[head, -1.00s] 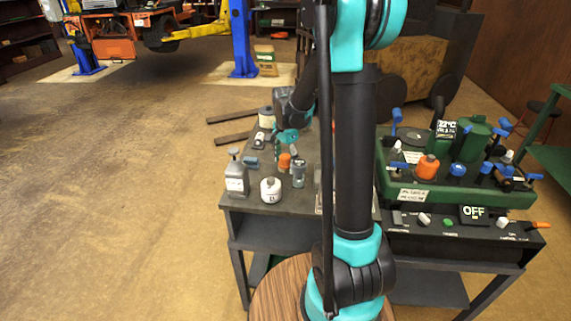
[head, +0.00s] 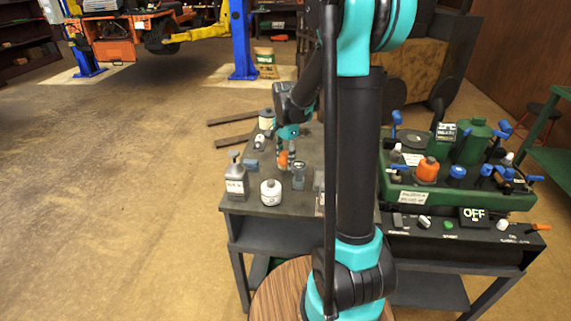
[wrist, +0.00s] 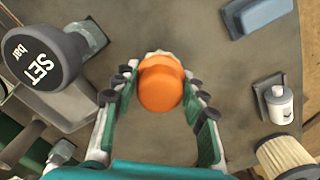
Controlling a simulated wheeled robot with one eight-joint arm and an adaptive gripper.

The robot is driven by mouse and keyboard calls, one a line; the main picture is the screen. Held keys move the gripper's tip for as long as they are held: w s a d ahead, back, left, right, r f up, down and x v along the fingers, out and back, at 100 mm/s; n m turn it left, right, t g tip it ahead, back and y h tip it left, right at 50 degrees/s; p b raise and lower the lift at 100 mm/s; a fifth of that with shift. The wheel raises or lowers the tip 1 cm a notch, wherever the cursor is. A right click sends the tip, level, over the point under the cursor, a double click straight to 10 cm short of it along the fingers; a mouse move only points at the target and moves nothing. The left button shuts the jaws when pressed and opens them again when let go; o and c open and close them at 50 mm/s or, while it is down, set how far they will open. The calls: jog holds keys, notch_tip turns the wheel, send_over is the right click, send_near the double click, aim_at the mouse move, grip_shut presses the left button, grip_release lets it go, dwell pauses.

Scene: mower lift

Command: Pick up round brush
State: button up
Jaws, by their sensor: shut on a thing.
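The round brush (wrist: 160,85) shows from above in the wrist view as an orange, round-topped piece, with a small pale part at its far edge. Its underside and bristles are hidden. In the head view its orange side (head: 283,160) shows low on the dark cart top, partly covered by my gripper (head: 287,157). In the wrist view my gripper (wrist: 158,92) has one finger on each side of the orange piece, shut on it. I cannot tell whether the brush touches the cart top.
A grey bottle (head: 236,182), white jar (head: 271,192) and grey fitting (head: 299,177) stand nearby. A blue block (wrist: 260,14), white bottle (wrist: 279,102) and ribbed cream cylinder (wrist: 286,158) lie right in the wrist view. A green machine (head: 455,190) stands right.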

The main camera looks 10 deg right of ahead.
aim_at(285, 153)
notch_tip(285, 153, up, 18)
dwell(0.3)
jog(key=shift+f, duration=0.1)
